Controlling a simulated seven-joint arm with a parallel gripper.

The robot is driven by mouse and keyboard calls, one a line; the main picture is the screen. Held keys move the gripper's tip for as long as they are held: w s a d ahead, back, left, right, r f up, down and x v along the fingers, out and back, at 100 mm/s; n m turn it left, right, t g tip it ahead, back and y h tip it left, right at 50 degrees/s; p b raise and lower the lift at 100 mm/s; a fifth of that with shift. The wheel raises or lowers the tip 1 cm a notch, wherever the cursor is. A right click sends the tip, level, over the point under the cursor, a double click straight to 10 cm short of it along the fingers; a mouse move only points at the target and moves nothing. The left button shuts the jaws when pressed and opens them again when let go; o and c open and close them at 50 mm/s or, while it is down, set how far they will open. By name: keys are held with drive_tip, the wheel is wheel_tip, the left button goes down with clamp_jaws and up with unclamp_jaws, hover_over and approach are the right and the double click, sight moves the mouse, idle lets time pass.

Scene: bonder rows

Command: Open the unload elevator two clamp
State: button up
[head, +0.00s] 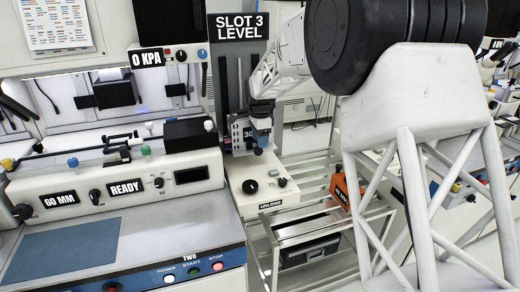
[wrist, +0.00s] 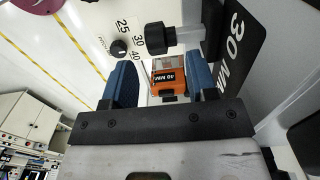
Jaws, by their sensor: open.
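The unload elevator (head: 262,185) stands at the centre of the head view, a white unit marked UNLOAD beneath a black SLOT 3 LEVEL column (head: 235,85). A black knob (wrist: 159,39) on a silver shaft shows in the wrist view, beside a black 30 MM plate (wrist: 238,45); it looks like part of the clamp. My gripper (wrist: 162,75) is open, its two blue fingers apart below the knob in the picture. Nothing is held. In the head view my gripper (head: 261,122) is small and partly hidden against the column, so contact cannot be told.
A small dial (wrist: 120,48) marked 25, 30, 40 sits by the knob. An orange 40 MM block (wrist: 168,76) shows beyond the fingers and in the rack (head: 341,186) at right. The bonder (head: 115,190), marked READY, stands left. My large arm links block the right side.

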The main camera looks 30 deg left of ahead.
sight(256, 148)
drive_tip(key=shift+f, duration=2.2)
clamp_jaws()
